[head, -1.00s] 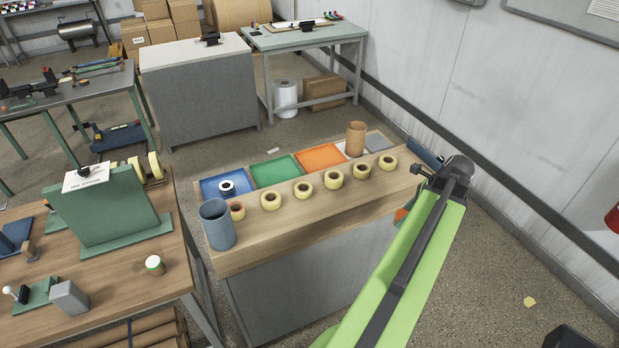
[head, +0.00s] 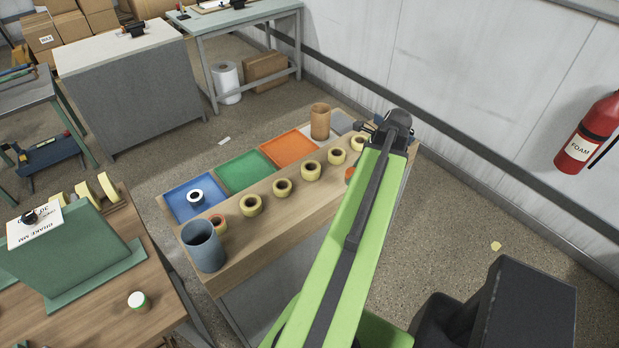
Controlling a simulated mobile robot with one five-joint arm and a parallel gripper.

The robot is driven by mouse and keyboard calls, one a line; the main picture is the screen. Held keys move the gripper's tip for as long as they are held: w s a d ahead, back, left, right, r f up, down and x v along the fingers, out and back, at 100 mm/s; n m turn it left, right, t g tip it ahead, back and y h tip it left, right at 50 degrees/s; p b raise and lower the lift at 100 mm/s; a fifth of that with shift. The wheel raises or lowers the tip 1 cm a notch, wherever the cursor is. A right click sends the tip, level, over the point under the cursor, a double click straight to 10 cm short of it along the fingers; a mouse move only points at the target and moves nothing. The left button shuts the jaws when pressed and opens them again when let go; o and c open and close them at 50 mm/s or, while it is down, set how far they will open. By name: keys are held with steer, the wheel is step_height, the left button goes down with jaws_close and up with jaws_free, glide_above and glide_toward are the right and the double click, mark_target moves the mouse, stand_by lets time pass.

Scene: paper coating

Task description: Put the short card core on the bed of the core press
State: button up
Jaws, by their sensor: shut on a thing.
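My green arm reaches up from the bottom to the right end of the wooden bench and covers part of it. Its dark joint is at the top, with small dark parts beside it. My gripper's fingers are hidden behind the arm. A small orange-brown piece (head: 349,175) shows at the arm's left edge; I cannot tell whether it is the short card core or whether it is held. A taller brown card tube (head: 320,122) stands upright at the back of the bench. I cannot make out the core press or its bed.
Several yellow rolls (head: 283,187) line the bench (head: 262,238), with a grey-blue cup (head: 203,246) at its left end. Blue (head: 180,207), green (head: 243,172) and orange (head: 289,149) trays lie behind. A second wooden table (head: 165,310) is at left. A fire extinguisher (head: 588,132) hangs at right.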

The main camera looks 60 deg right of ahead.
step_height(320, 180, up, 4)
steer(key=s+d+m+p, duration=0.1)
steer(key=d+m+p, duration=0.1)
steer(key=d, duration=0.1)
steer(key=shift+h, duration=0.4)
steer(key=w+f+b, duration=0.2)
steer(key=w, duration=0.1)
steer(key=w+f+b, duration=0.2)
steer(key=w, duration=0.2)
steer(key=w+d+f+b, duration=0.1)
steer(key=w+f+b, duration=0.1)
steer(key=w+f, duration=0.1)
steer(key=shift+w+f, duration=0.1)
steer(key=shift+w, duration=0.4)
step_height(320, 180, down, 4)
steer(key=b, duration=0.5)
steer(key=shift+f, duration=0.2)
steer(key=shift+r+p, duration=0.25)
steer(key=shift+p, duration=0.05)
steer(key=shift+a+f, duration=0.1)
steer(key=shift+f, duration=0.05)
steer(key=o, duration=1.3)
